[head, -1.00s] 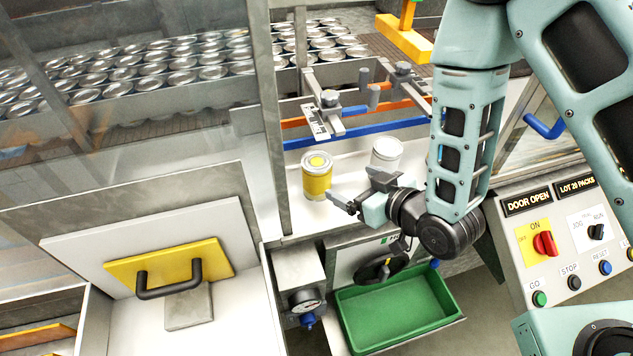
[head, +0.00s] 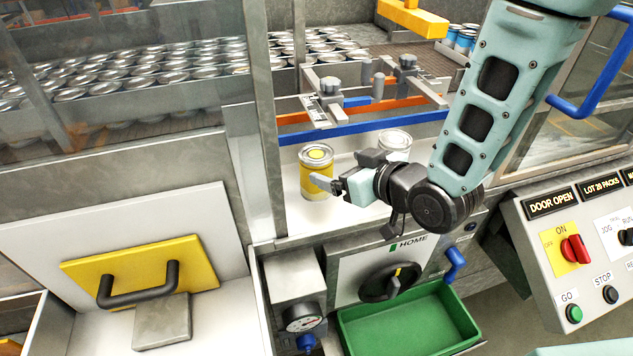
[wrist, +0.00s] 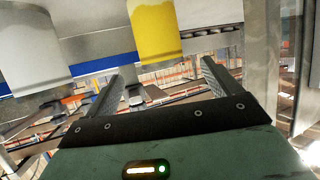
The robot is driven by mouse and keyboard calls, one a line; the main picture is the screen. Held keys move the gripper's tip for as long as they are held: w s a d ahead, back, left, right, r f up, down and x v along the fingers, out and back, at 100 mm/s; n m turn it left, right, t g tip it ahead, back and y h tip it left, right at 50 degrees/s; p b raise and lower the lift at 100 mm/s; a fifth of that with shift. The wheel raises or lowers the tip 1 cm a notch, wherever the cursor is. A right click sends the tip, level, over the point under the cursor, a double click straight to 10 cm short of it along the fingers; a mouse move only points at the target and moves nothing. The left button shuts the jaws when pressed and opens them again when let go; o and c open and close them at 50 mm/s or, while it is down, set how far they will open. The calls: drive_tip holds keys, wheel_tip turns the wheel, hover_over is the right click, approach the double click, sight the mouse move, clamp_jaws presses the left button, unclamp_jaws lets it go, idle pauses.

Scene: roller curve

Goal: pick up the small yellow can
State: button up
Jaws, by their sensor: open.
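The small yellow can (head: 318,176) stands upright on the white shelf, with a silver rim and a yellow spot on its lid. My gripper (head: 335,171) is open in front of it and to its right, with one finger overlapping the can's lower right side in the head view. In the wrist view the yellow can (wrist: 154,30) shows beyond the fingers, roughly between them and a little left of the middle. My gripper (wrist: 167,82) holds nothing there. Whether a finger touches the can, I cannot tell.
A white can (head: 394,146) stands just right of the yellow one, behind my gripper. A blue rail (head: 350,131) and metal brackets lie behind. A grey upright post (head: 268,120) is close on the left. A green bin (head: 410,322) sits below.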

sight(328, 163)
drive_tip(key=p+x, duration=0.1)
drive_tip(key=x, duration=0.3)
drive_tip(key=shift+w+a, duration=0.15)
drive_tip(key=shift+w, duration=0.05)
drive_tip(key=p+x, duration=0.3)
drive_tip(key=x, duration=0.1)
drive_tip(key=shift+f, duration=0.15)
drive_tip(key=shift+w+a+f+p, duration=0.3)
drive_tip(key=shift+w, duration=0.05)
drive_tip(key=c, duration=1.1)
